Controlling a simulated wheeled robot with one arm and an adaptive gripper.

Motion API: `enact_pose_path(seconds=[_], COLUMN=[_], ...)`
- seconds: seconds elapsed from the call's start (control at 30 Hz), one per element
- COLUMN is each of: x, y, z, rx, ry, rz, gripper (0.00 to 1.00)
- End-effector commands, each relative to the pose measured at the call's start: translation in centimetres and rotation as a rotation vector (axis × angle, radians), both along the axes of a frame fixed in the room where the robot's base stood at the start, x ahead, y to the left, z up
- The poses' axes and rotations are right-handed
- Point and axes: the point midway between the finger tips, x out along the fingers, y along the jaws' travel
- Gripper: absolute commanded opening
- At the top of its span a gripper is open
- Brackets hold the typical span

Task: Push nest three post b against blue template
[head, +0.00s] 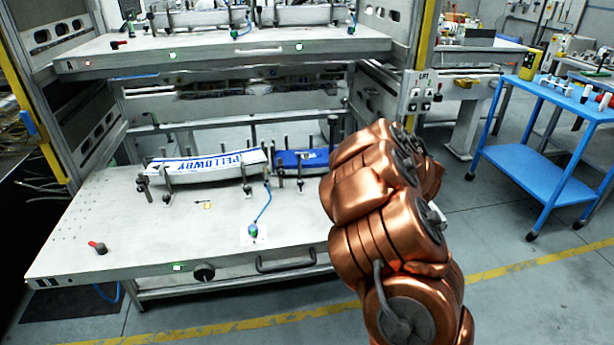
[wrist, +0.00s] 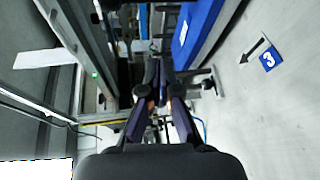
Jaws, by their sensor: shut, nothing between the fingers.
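In the wrist view the blue template (wrist: 197,32) lies at upper right, its long edge toward my gripper. My gripper (wrist: 157,88) is shut and empty, its fingertips left of the template's near end. A dark post on a small clamp (wrist: 208,84) stands just beyond that end; whether it touches the template I cannot tell. A blue 3 label (wrist: 267,61) with an arrow marks the plate to the right. In the head view the blue template (head: 302,158) shows at the back of the lower shelf; my copper arm hides its right part and my gripper.
The lower shelf (head: 120,230) also holds a white template lettered PELLOWBY (head: 208,168) between several posts. Another loaded shelf (head: 220,42) is above. A blue trolley (head: 545,128) stands at right. Rails and frame parts crowd the left of the wrist view.

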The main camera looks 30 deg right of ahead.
Motion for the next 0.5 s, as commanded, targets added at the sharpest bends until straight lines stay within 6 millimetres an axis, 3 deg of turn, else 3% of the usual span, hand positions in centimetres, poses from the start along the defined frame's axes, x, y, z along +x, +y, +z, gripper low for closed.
enact_pose_path(seconds=[0.03, 0.2, 0.5], x=[-0.7, -2.8, -5.0], y=[0.3, 3.0, 5.4], z=[-2.1, -5.2, -6.5], rx=[0.008, 0.041, 0.083], ry=[-0.011, -0.085, -0.17], rz=[0.058, 0.247, 0.385], gripper=[0.0, 0.0, 0.0])
